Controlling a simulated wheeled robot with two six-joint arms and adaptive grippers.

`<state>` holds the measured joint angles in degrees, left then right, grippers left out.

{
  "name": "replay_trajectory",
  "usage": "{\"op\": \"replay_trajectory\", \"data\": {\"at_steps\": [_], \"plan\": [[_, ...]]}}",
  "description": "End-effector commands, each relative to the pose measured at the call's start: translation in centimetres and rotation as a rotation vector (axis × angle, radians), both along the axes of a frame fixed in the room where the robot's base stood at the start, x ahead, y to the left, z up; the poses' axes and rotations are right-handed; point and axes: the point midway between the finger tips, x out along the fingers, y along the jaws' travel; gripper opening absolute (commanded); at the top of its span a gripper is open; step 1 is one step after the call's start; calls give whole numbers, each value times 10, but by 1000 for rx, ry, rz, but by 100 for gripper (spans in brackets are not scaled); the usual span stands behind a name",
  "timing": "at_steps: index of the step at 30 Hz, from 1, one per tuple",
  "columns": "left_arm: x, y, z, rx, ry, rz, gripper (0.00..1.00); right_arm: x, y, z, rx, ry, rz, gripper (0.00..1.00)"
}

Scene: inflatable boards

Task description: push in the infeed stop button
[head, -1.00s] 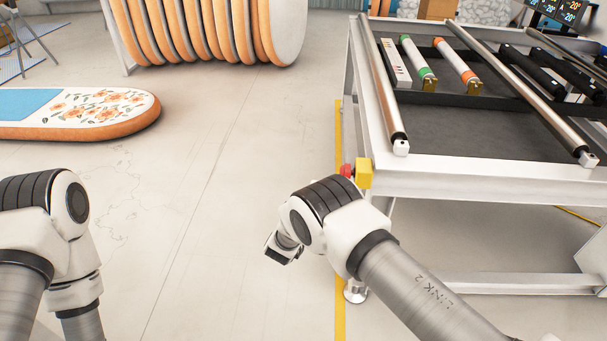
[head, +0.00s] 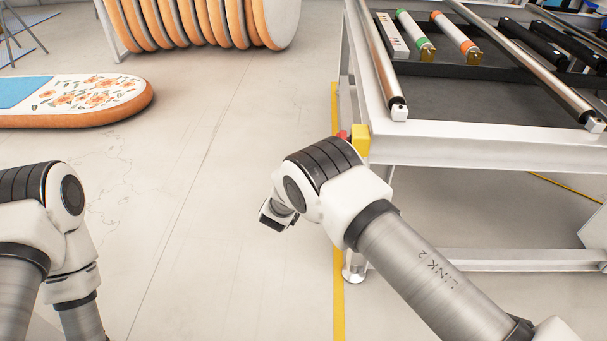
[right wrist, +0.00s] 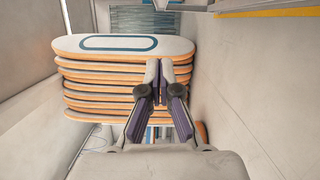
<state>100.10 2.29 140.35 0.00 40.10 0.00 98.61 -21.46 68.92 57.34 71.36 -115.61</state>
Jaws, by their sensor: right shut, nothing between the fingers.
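The red stop button (head: 342,135) sits on the left side of a yellow box (head: 360,139) at the near left corner of the roller frame. My right arm's wrist stands in front of the button and covers its lower part. My right gripper (right wrist: 160,88) shows in the right wrist view with its fingers together and nothing between them. In the head view its fingers are hidden behind my wrist, so its gap to the button cannot be judged. My left arm is at the lower left; its gripper is out of view.
The white roller frame (head: 470,140) fills the right side, with a leg and foot (head: 353,272) below the box. A yellow floor line (head: 338,300) runs beside it. A floral board (head: 95,100) lies at the left. Stacked boards (right wrist: 125,75) stand ahead in the wrist view. Floor between is clear.

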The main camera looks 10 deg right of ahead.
Motion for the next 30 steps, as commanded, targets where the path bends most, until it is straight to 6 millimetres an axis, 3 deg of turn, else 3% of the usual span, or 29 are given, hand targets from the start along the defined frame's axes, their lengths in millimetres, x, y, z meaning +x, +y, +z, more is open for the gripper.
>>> {"op": "replay_trajectory", "data": {"at_steps": [8,15,26,30], "plan": [[1,0,-5,0,-3,0,83,52,-35,3,1,-4,-5,0],[1,0,7,0,-3,0,83,38,-66,8,-3,1,-2,0],[1,0,6,0,-2,0,83,37,-70,7,-1,-2,-2,0],[1,0,7,0,-2,0,83,34,-81,8,-3,-1,-3,0]]}}
